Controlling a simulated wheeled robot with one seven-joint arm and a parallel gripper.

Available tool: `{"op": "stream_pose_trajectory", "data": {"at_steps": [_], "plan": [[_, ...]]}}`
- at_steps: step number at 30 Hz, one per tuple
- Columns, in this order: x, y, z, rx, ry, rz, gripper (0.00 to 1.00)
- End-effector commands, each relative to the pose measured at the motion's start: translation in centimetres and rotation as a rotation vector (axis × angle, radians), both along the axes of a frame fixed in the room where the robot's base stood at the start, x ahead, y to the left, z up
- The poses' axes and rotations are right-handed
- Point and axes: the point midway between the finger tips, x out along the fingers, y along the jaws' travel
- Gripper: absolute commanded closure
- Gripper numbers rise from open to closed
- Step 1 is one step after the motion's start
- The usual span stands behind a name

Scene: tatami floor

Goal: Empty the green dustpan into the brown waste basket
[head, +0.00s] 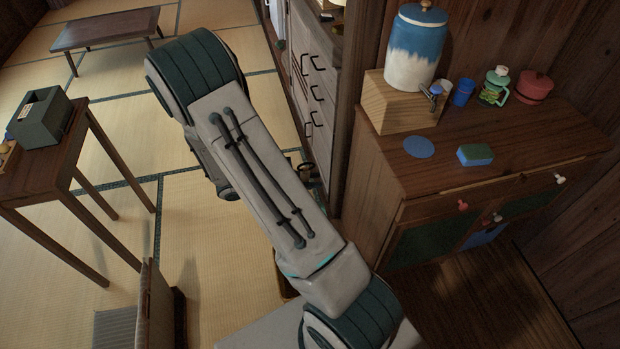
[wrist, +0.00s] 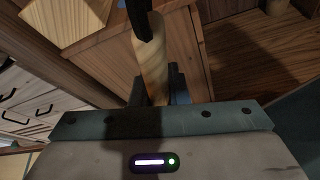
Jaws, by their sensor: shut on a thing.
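In the wrist view, my gripper (wrist: 158,84) is shut on a pale wooden rod-like handle (wrist: 150,55), with one dark finger on each side of it. A black piece crosses the handle's far end at the top edge of that view. I cannot tell from this view what the handle belongs to. No green dustpan pan shows clearly in either view. In the head view, my arm covers the middle of the picture and hides my gripper. I cannot make out the brown waste basket for certain.
A wooden cabinet (head: 400,190) stands at the right, carrying a blue-and-white crock (head: 415,50) on a wooden block (head: 400,103), a sponge (head: 475,155) and cups. A side table (head: 40,165) with a grey-green box (head: 40,117) stands left. Tatami floor (head: 215,265) is open between them.

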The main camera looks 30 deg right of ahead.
Motion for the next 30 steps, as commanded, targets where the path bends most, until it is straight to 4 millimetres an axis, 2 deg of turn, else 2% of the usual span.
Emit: {"op": "stream_pose_trajectory", "data": {"at_steps": [30], "plan": [[-5.3, 1.8, -1.9, -0.039, -0.121, 0.000, 1.00]]}}
